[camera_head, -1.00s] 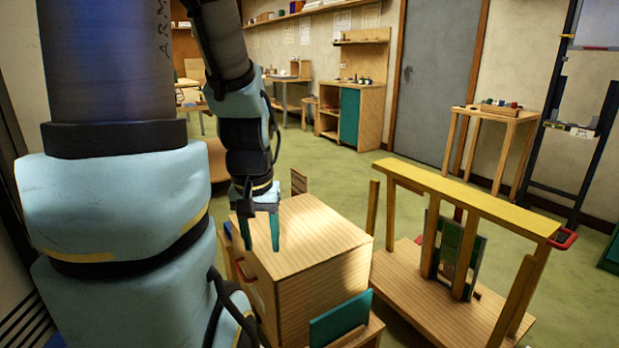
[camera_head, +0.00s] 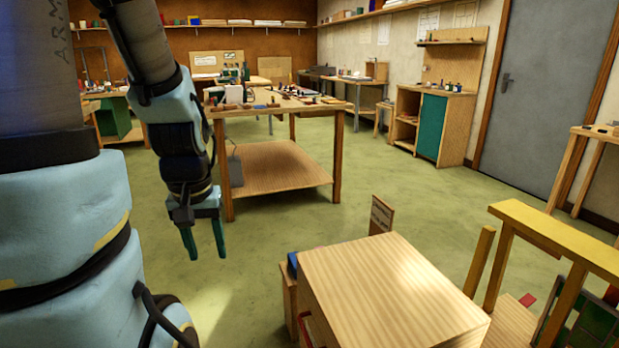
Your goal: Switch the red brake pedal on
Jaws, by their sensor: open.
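A small flat red piece (camera_head: 528,299) shows low at the right, by the wooden base of the yellow-topped frame. It may be the red brake pedal, but I cannot tell for sure, nor whether it is on. The yellow-topped wooden frame (camera_head: 560,240) is cut off by the right edge, with a green leaded panel (camera_head: 592,325) partly visible in it. My gripper (camera_head: 204,242) hangs fingers down at the left, open and empty. It is well to the left of the frame and the red piece, with a wooden box between them in the picture.
The wooden box (camera_head: 385,290) stands at the bottom centre, with a red part (camera_head: 305,325) low on its left side. A workbench (camera_head: 275,108) with tools is behind my gripper.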

